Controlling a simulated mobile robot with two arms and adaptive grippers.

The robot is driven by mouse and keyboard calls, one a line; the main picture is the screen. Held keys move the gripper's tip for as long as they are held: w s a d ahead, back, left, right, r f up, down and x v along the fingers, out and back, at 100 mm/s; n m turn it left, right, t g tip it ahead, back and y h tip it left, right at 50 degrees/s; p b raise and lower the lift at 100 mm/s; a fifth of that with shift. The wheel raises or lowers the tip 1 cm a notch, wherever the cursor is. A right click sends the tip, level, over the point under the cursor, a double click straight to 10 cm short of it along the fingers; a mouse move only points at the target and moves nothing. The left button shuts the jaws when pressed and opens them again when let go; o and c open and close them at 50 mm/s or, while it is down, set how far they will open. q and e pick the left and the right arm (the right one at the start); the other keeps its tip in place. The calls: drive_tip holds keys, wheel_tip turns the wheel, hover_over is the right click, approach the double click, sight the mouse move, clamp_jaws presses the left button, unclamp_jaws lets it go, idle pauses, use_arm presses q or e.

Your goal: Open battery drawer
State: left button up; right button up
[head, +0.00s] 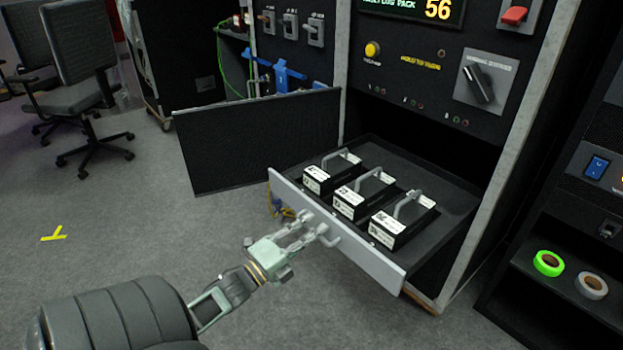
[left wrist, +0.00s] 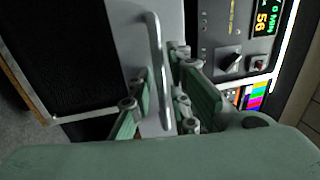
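The battery drawer (head: 378,258) is pulled out of the lower part of the rack, with a light grey front panel. Three black battery packs (head: 349,199) with white labels and grey handles sit in a row in it. The drawer's bar handle (head: 329,238) is on the front panel. My left gripper (head: 314,227) is at this handle. In the left wrist view the handle (left wrist: 156,60) passes between the two fingers (left wrist: 161,85), which stand apart with a gap beside the bar. My right gripper is not in view.
A black hinged panel (head: 258,140) stands swung out left of the drawer. A side shelf at right holds a green tape roll (head: 548,263) and a grey one (head: 591,286). Office chairs (head: 82,75) are at the back left. The floor left of the drawer is clear around a yellow mark (head: 54,234).

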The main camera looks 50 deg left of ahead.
use_arm(q)
drive_tip(key=v, duration=1.2)
